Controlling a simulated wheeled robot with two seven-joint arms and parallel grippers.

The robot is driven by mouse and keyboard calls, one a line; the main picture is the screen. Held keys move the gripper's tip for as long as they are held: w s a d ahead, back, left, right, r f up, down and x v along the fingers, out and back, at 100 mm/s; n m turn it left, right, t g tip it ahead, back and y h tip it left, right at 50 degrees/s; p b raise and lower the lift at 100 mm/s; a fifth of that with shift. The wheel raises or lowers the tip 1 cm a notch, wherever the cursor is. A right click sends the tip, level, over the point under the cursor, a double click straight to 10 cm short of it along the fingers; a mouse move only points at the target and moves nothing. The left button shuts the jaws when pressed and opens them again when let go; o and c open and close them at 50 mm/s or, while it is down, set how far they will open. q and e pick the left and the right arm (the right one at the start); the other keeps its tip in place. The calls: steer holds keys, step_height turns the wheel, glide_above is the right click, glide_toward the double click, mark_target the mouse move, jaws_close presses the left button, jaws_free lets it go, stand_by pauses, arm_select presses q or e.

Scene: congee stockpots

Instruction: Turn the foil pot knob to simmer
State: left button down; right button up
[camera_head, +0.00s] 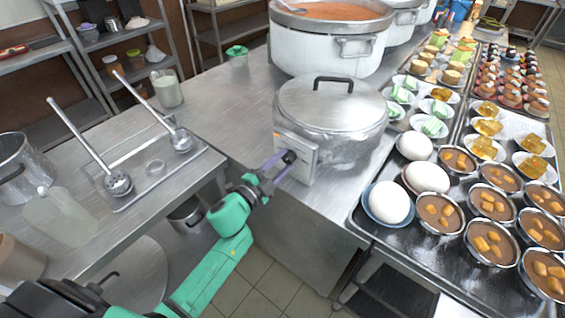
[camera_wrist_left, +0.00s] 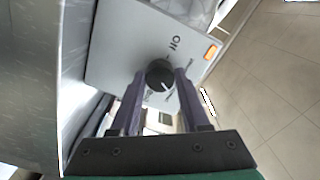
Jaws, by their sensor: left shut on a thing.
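The foil-wrapped pot (camera_head: 352,135) stands near the counter edge in the head view, with a flat lid (camera_head: 330,100) and black handle on top. Its control panel (camera_head: 300,152) faces my left arm. In the head view my left gripper (camera_head: 280,166) is at the panel. My right gripper is not in view.
Ladles (camera_head: 118,182) lie on a tray on the left counter. A small orange light (camera_wrist_left: 211,52) is on the panel.

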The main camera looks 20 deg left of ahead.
arm_select(q)
steer(key=shift+c, duration=1.9)
jaws_free()
steer(key=b+v, duration=0.2)
steer(key=v, duration=1.2)
steer(key=shift+s, duration=0.3)
steer(key=shift+a+f, duration=0.1)
steer(key=shift+f, duration=0.05)
